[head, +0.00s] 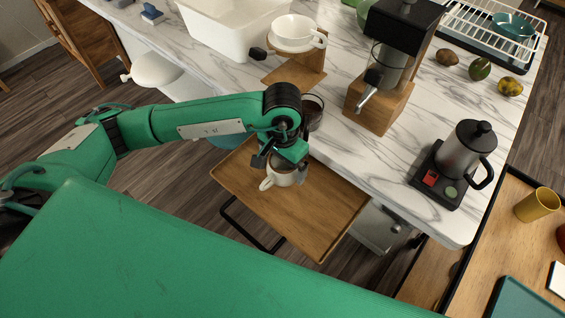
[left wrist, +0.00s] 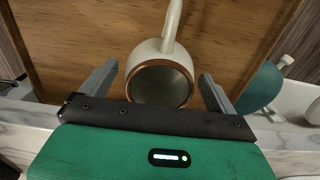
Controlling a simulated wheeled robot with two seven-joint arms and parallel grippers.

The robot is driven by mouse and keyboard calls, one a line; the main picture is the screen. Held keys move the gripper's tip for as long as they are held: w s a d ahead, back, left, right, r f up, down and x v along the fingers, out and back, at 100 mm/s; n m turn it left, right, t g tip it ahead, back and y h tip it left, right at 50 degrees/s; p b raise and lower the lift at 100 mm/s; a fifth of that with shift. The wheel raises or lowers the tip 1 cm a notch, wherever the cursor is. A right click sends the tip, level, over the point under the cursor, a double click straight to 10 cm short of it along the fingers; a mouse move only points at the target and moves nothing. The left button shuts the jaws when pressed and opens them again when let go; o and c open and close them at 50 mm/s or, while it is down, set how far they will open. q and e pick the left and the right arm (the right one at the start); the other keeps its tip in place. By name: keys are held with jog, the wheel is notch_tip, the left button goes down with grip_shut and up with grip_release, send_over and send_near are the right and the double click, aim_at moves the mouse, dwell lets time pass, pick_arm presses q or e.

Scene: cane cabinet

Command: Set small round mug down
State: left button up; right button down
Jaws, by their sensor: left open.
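The small round mug (head: 282,172) is cream with a brown rim and a handle on its left in the head view. It appears upright on the wooden tray table (head: 240,178). In the left wrist view the mug (left wrist: 160,80) is seen from above, its handle pointing away. My left gripper (head: 281,165) is open around the mug, with a finger on each side. In the left wrist view gaps show between the mug and both fingers of the left gripper (left wrist: 158,85). My right gripper is not in view.
The marble counter (head: 420,105) runs beside the tray table. A dark cup (head: 313,108) stands near its edge, close to my left wrist. A coffee grinder (head: 385,75) and a kettle (head: 464,150) stand farther right. The tray's lower right part is clear.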

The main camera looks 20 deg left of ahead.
pick_arm(q)
notch_tip(320, 180, up, 11)
jog(key=p, duration=0.1)
jog(key=shift+p, duration=0.4)
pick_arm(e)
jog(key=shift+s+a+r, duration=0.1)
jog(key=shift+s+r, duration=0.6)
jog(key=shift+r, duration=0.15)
